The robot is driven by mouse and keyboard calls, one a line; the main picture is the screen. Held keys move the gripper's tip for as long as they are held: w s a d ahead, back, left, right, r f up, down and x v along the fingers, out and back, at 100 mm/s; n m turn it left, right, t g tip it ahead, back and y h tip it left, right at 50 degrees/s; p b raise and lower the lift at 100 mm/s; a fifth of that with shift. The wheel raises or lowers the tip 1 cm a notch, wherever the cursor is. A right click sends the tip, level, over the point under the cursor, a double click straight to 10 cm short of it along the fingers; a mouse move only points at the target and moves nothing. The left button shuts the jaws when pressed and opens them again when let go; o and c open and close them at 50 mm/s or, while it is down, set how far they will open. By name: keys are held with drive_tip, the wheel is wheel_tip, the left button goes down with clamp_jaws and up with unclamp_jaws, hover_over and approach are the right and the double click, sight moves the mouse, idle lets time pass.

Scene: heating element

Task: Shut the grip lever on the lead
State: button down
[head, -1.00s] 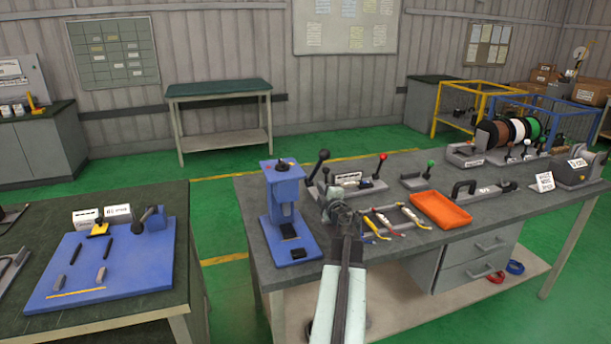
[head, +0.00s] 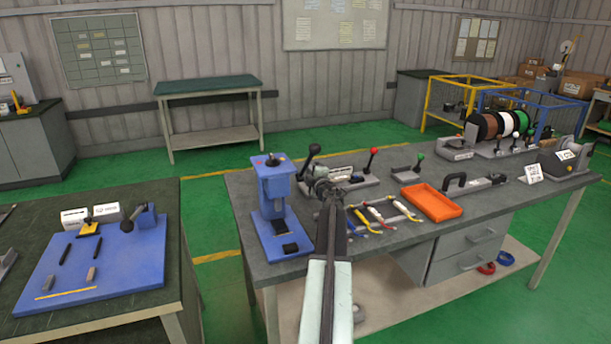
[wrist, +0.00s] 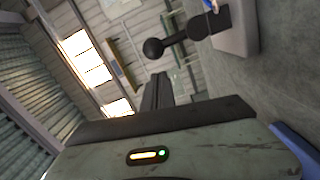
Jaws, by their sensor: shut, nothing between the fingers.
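A bench fixture (head: 366,181) stands on the grey workbench. It has a lever with a black ball knob (head: 314,149) on its left and a lever with a red ball knob (head: 373,152) on its right. Both stand raised; I cannot tell which is the grip lever. My gripper (head: 322,180) is shut and empty, just below the black knob in the head view, and hides the fixture's left part. In the wrist view the black knob (wrist: 153,48) is above the dark fingers (wrist: 158,92), with a gap in the picture. I cannot make out the lead in the fixture.
A blue press (head: 275,205) stands close on the left. A green-knobbed lever (head: 421,158) is farther right. The left table holds a blue board (head: 95,265).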

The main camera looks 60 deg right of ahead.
drive_tip(key=shift+s+d+f, duration=0.1)
drive_tip(key=shift+s+d, duration=0.25)
drive_tip(key=shift+d, duration=0.3)
